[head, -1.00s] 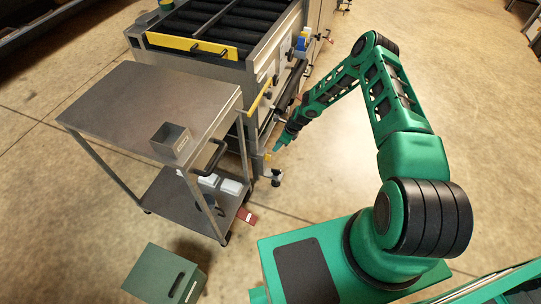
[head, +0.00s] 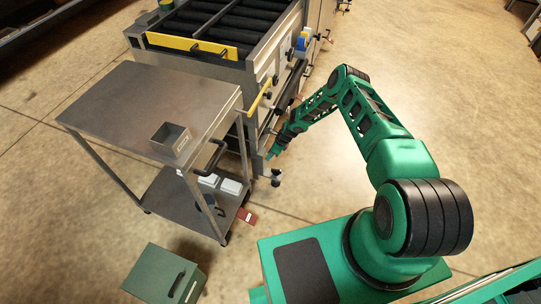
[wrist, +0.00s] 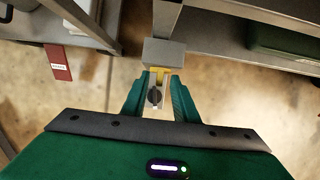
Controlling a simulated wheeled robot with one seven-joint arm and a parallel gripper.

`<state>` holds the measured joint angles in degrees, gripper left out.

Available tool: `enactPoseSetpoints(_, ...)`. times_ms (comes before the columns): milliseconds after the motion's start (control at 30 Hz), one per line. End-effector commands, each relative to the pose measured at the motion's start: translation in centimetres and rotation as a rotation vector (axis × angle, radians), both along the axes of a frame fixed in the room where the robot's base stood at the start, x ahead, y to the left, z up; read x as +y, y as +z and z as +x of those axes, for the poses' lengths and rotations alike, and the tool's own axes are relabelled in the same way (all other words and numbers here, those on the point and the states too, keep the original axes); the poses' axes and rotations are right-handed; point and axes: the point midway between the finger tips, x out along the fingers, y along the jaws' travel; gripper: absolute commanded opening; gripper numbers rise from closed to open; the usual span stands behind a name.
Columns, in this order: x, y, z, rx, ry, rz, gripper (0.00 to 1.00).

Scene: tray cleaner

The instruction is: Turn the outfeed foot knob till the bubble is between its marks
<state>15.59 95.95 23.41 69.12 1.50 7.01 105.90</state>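My gripper (head: 270,154) is low beside the corner leg of the tray cleaner (head: 253,75), just above its foot. In the wrist view my gripper (wrist: 155,98) is open, with one green finger on each side of a dark round knob (wrist: 154,97). Gaps show between the fingers and the knob. A yellow piece (wrist: 160,73) sits just beyond the knob, under a grey block (wrist: 163,52). In the head view the dark foot (head: 276,178) stands at the base of the leg. I cannot make out a bubble or its marks.
A steel cart (head: 140,105) with a small open bin (head: 171,141) stands close to the left of the leg. A red tag (head: 246,215) is near the cart's lower shelf. A green box (head: 165,275) stands in front. Floor to the right is clear.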

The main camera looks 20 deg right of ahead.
Motion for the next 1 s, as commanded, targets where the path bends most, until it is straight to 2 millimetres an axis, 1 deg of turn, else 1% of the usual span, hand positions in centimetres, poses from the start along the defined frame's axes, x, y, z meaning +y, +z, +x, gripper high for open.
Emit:
enactPoseSetpoints(100,0.00,0.01,-0.02,0.000,0.000,0.000,0.27)
enactPoseSetpoints(133,0.00,0.01,-0.02,0.000,0.000,0.000,0.22)
enactPoseSetpoints(167,-0.01,0.00,-0.02,0.000,0.000,0.000,0.15)
enactPoseSetpoints(200,-0.01,0.00,-0.02,0.000,0.000,0.000,0.05)
enactPoseSetpoints(233,-0.01,0.00,-0.02,0.000,0.000,0.000,0.00)
enactPoseSetpoints(1000,-0.10,0.02,0.00,0.000,-0.001,-0.001,0.00)
